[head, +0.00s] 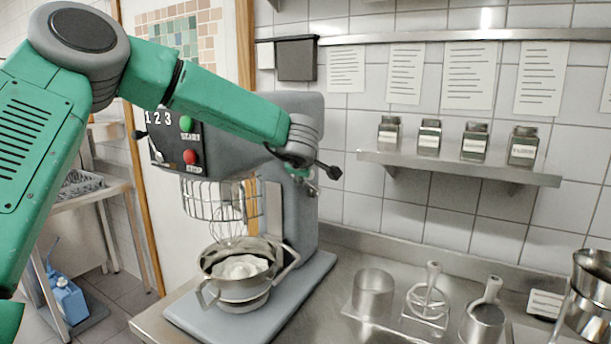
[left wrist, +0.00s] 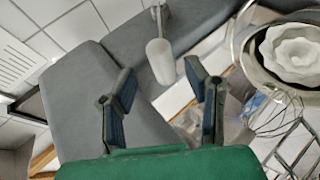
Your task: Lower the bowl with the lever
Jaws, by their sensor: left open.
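The mixer's steel bowl (head: 232,288) holds a white mass and sits in its carrier below the whisk (head: 232,228) and wire guard (head: 208,200). In the left wrist view the bowl (left wrist: 246,45) shows at the upper right. The lever (left wrist: 160,62), a pale grey rounded handle, points toward my left gripper (left wrist: 165,93), just beyond its fingertips. My left gripper is open with nothing between its fingers. In the head view the gripper (head: 302,174) is beside the mixer column, largely hidden by my wrist. My right gripper is out of view.
The grey mixer (head: 290,225) stands on a steel counter (head: 385,275). A steel cylinder (head: 373,294) and several metal utensils stand to its right. A wall shelf (head: 460,168) with several jars is at the right. The counter between mixer and utensils is clear.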

